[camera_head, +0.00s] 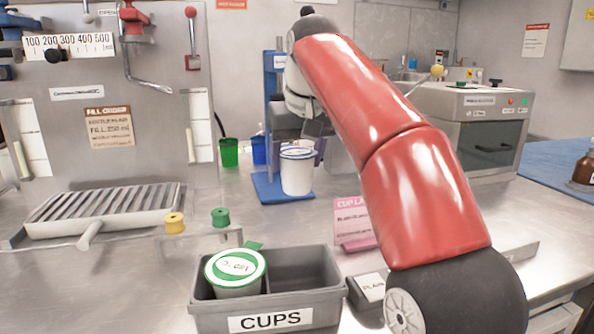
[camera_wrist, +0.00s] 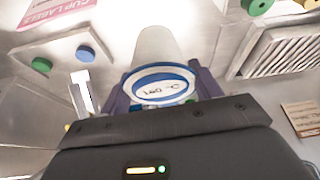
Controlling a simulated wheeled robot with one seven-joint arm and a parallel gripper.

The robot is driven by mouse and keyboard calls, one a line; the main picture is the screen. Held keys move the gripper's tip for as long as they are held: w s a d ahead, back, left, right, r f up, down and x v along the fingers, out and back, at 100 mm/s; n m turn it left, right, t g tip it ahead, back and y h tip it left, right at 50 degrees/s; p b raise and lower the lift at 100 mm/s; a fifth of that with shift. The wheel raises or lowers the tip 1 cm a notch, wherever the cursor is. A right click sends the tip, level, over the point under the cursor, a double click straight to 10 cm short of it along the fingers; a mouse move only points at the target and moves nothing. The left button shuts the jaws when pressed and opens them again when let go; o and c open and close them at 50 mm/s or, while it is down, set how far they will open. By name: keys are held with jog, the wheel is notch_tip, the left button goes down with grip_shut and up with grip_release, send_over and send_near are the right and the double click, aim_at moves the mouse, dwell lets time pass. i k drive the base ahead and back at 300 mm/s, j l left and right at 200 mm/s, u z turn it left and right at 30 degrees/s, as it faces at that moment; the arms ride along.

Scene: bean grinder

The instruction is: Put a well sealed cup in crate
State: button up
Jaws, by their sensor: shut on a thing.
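A white cup (camera_head: 297,176) with a blue-rimmed lid is upright in front of the blue stand. My gripper (camera_wrist: 161,88) is shut on this cup, with a purple finger on each side. In the wrist view the lid (camera_wrist: 160,90) sits flat on the cup and bears upside-down writing. The head view does not settle whether the cup's base touches anything. The grey crate (camera_head: 271,321) marked CUPS is nearer, at the front. A cup with a green-rimmed lid (camera_head: 235,267) stands in the crate's left part; its right part looks empty.
A green cup (camera_head: 229,152) and a blue cup (camera_head: 259,150) stand behind. A metal drip grate (camera_head: 105,208), a yellow knob (camera_head: 174,222) and a green knob (camera_head: 220,217) are left. A pink label card (camera_head: 352,220) and a PLAIN box (camera_head: 371,287) lie right of the crate.

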aim_at(303, 306)
jog(key=k+l, duration=0.2)
jog(key=k, duration=0.3)
jog(key=k+l, duration=0.2)
jog(key=k, duration=0.25)
jog(key=k+l, duration=0.2)
jog(key=k, duration=0.3)
